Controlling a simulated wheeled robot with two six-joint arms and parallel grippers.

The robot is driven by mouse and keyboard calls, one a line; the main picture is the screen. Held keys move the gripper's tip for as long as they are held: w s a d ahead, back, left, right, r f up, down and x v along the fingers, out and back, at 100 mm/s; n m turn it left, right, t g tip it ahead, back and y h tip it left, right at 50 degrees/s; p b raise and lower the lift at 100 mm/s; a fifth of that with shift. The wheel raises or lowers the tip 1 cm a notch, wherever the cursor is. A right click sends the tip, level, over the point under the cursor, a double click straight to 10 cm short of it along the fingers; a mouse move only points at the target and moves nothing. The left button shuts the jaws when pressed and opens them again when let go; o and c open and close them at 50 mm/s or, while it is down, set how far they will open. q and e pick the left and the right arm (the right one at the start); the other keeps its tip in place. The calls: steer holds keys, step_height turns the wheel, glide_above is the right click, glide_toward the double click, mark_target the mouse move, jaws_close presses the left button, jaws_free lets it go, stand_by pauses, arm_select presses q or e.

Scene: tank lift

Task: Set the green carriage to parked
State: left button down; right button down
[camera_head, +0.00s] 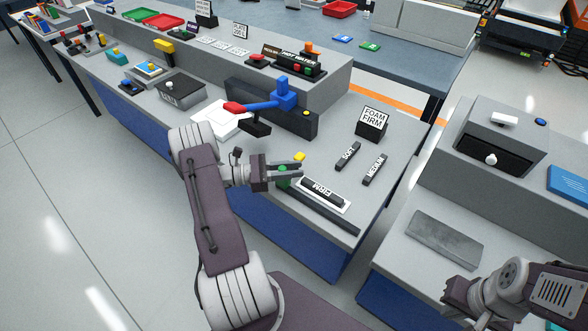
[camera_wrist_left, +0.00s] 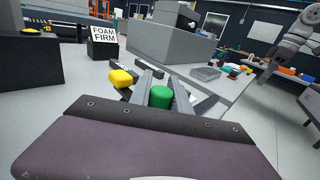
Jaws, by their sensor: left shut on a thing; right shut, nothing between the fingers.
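The green carriage shows as a green knob (camera_head: 283,170) at the left end of a dark rail (camera_head: 318,212) along the front of the middle bench. My left gripper (camera_head: 293,170) is shut on the green knob, which stands between its fingers in the left wrist view (camera_wrist_left: 160,97). The carriage's base is hidden by the gripper. A yellow block (camera_head: 299,157) is just beyond the fingers, and it also shows in the left wrist view (camera_wrist_left: 121,78). My right gripper (camera_head: 455,289) is shut and empty at the lower right. No "parked" marking is readable.
A "FIRM" block (camera_head: 322,190) lies on a white plate behind the rail. "SOFT" (camera_head: 348,155) and "MEDIUM" (camera_head: 374,169) blocks lie farther right, before a "FOAM FIRM" sign (camera_head: 372,122). A blue arm with a red end (camera_head: 262,104) stands behind my left gripper. A grey plate (camera_head: 444,239) lies on the right bench.

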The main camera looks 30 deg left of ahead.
arm_select(q)
steer(key=shift+a, duration=0.2)
arm_select(e)
steer(key=shift+a, duration=0.15)
arm_select(q)
steer(key=c, duration=1.6)
jaws_free()
steer(key=shift+o, duration=0.5)
steer(key=shift+a, duration=0.25)
steer(key=shift+s+a, duration=0.3)
steer(key=shift+s, duration=0.05)
steer(key=v, duration=0.7)
steer(key=shift+a+f+b, duration=0.1)
steer(key=shift+a+b, duration=0.05)
steer(key=shift+b, duration=0.25)
steer(key=shift+s+a, duration=0.4)
arm_select(e)
steer(key=shift+a+f, duration=0.15)
steer(key=shift+f, duration=0.3)
